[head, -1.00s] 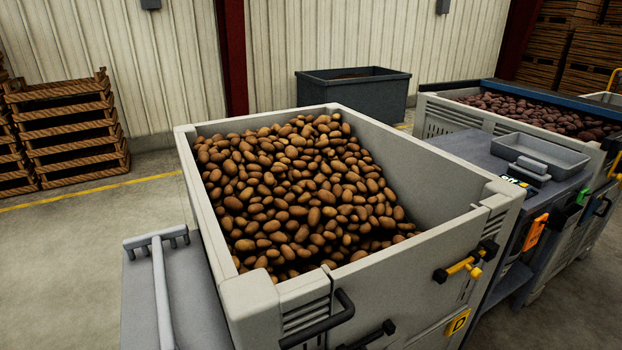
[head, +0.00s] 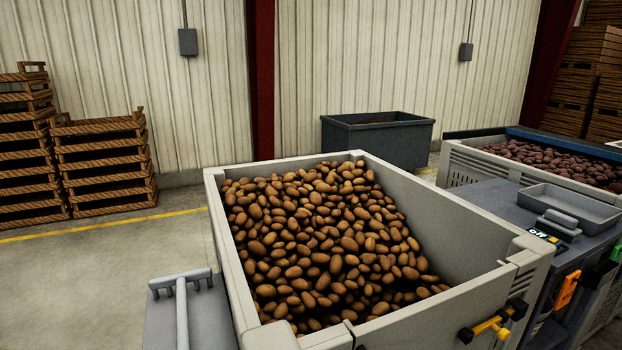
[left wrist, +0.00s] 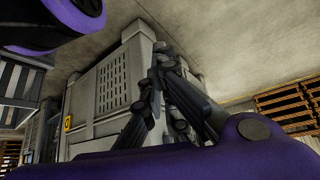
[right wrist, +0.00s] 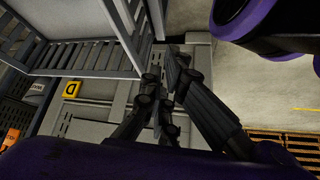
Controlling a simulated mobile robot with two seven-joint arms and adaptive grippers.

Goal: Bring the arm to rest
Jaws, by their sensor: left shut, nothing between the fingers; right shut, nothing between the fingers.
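Neither of my grippers shows in the head view. In the left wrist view my left gripper (left wrist: 160,62) is shut and empty. Its dark fingers show in front of the grey slotted wall of a crate (left wrist: 115,80); whether they touch it I cannot tell. In the right wrist view my right gripper (right wrist: 163,75) is shut and empty, in front of grey panels, close to a grey slatted frame (right wrist: 92,58). Purple parts of my own arms fill the bottom and an upper corner of both wrist views.
The head view shows a large grey crate (head: 440,235) of brown potatoes (head: 320,240). A grey bench with a tray (head: 568,208) and a crate of reddish potatoes (head: 560,165) stand right. A dark bin (head: 378,140) and wooden crates (head: 105,165) stand behind.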

